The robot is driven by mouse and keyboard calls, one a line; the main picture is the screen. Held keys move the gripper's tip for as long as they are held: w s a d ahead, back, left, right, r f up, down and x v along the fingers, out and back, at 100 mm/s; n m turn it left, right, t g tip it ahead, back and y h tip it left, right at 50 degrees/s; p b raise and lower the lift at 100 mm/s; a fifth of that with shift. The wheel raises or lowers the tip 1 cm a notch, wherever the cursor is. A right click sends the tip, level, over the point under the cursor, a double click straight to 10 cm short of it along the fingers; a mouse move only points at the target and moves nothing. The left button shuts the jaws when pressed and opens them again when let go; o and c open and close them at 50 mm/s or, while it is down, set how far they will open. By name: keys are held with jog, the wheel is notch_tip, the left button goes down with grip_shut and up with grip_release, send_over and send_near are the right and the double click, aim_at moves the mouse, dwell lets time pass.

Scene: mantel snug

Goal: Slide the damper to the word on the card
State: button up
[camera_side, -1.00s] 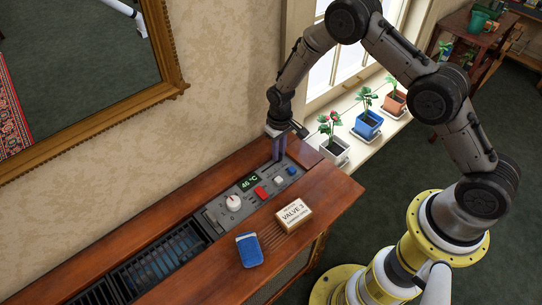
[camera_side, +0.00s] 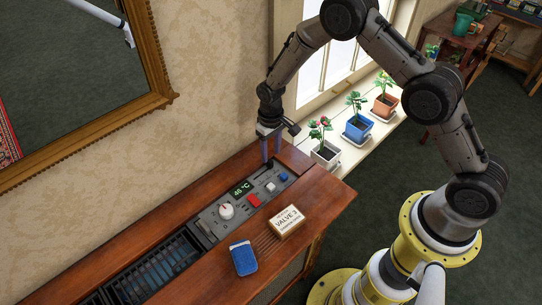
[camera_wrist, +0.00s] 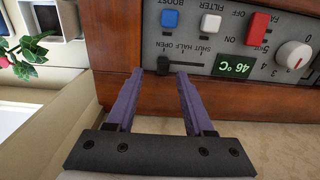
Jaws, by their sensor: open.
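In the side view my gripper (camera_side: 270,161) points down at the panel's far end, its two fingers apart and empty. In the wrist view the open fingertips (camera_wrist: 160,74) are either side of the damper's dark knob (camera_wrist: 163,65); contact cannot be told. The knob is at the left end of its slot there. The words SHUT, HALF and OPEN show upside down beside the slot; the side view does not show the knob clearly. The card (camera_side: 289,222) lies on the wooden top and reads VALVE 3, with a small lower line that seems to say DAMPER OPEN.
The panel also has a green 46 °C display (camera_wrist: 235,65), a white dial (camera_wrist: 293,55), a red switch (camera_wrist: 257,28), a white button (camera_wrist: 210,25) and a blue button (camera_wrist: 170,18). A blue object (camera_side: 243,258) lies near the card. Potted plants (camera_side: 357,120) line the sill.

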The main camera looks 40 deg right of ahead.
notch_tip(320, 180, up, 11)
jog(key=shift+f, duration=0.15)
jog(key=shift+d, duration=0.1)
notch_tip(320, 180, up, 12)
jog(key=t, duration=0.2)
send_over(271, 160)
jog(key=d, duration=0.1)
jog(key=s+d+r+t, duration=0.25)
jog(key=s+r, duration=0.55)
jog(key=r, duration=0.4)
jog(key=s+r+t, duration=0.2)
jog(key=s+r, duration=0.2)
jog(key=s, duration=0.9)
jog(key=s+f, duration=0.6)
jog(key=s, duration=0.4)
jog(key=shift+d+g, duration=0.3)
jog(key=shift+g, duration=0.15)
